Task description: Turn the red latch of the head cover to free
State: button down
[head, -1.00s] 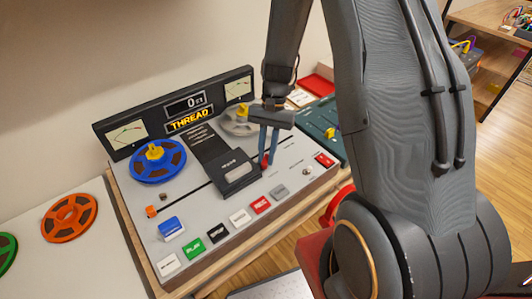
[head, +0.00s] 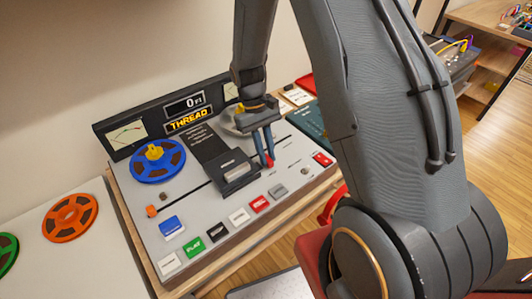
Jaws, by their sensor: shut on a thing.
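The tape machine's black head cover (head: 240,178) sits in the middle of the pale deck, with a light label on it. The small red latch (head: 270,161) is at the right end of the cover. My gripper (head: 266,163) points down over it with blue fingers, shut on the red latch. The fingertips hide part of the latch, so its exact angle cannot be read. The display on the back panel (head: 188,112) reads 0 and THREAD.
A blue reel (head: 157,161) is on the deck's left, and a grey reel (head: 228,122) is partly behind my gripper. Coloured buttons, including a green one (head: 194,246), line the front. An orange reel (head: 70,218) lies on the left table.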

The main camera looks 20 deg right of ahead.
jog(key=shift+n, duration=0.7)
jog(key=c, duration=1.7)
grip_release()
jog(key=shift+r, duration=0.1)
jog(key=b+v, duration=0.2)
jog(key=v, duration=0.5)
jog(key=shift+w+a+r, duration=0.1)
jog(key=shift+a+r, duration=0.1)
jog(key=shift+r, duration=0.1)
